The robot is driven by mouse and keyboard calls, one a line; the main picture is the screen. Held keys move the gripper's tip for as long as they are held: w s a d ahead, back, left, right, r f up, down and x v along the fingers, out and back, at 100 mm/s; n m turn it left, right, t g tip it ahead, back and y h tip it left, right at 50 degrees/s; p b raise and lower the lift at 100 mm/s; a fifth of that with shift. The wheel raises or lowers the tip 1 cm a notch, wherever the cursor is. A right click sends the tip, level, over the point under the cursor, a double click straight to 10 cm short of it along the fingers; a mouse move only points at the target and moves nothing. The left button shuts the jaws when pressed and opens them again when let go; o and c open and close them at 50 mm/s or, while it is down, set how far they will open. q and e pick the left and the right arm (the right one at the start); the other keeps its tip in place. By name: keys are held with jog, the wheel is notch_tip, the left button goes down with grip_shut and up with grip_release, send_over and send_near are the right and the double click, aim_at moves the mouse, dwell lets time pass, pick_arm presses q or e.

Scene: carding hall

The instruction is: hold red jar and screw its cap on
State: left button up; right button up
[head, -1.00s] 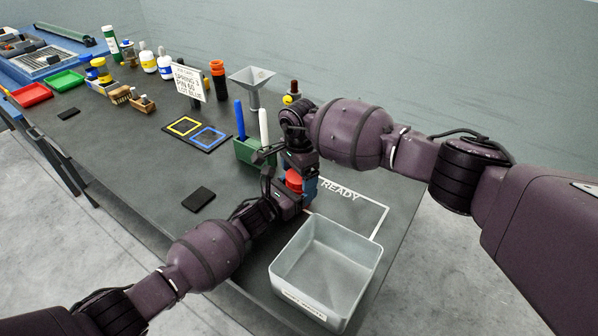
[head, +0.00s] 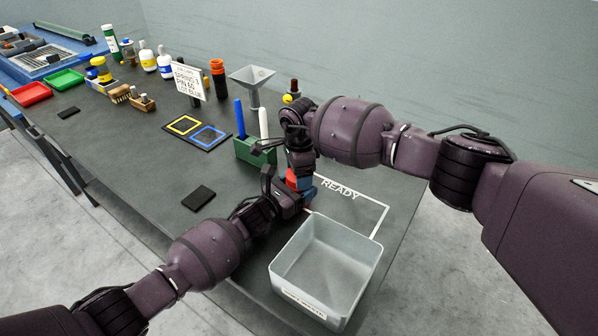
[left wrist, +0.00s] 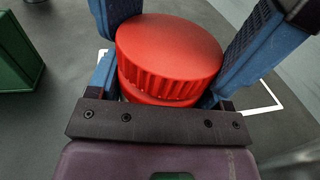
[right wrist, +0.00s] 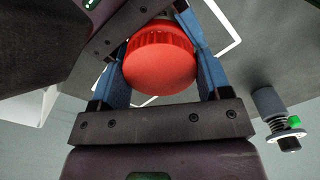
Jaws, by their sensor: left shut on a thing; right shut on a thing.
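The red jar (left wrist: 150,98) stands upright at the front of the bench, mostly hidden by my grippers. Its ribbed red cap (left wrist: 170,52) sits on top; whether it is threaded cannot be told. The cap also shows in the right wrist view (right wrist: 160,62), between the blue fingers of my right gripper (right wrist: 162,70). My left gripper (left wrist: 160,88) is shut on the jar body from the side, below the cap. In the head view my right gripper (head: 301,172) is shut on the cap from above, close against my left gripper (head: 297,194).
A grey bin (head: 283,262) stands in front of the grippers. A white outline marked READY (head: 341,190) lies beside them. A green holder (head: 252,153) with a blue and a white pen stands just behind. A funnel (head: 252,78) stands farther back. The bench's left middle is mostly clear.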

jog(key=o, duration=1)
jog(key=shift+r, duration=0.1)
jog(key=shift+r, duration=2.2)
jog(key=shift+c, duration=0.3)
notch_tip(320, 180, up, 2)
jog(key=shift+w+r+n, duration=0.1)
jog(key=shift+n, duration=0.9)
jog(key=shift+r+n, duration=0.65)
jog(key=shift+n, duration=0.05)
jog(key=shift+f, duration=0.1)
jog(key=shift+f, duration=3.95)
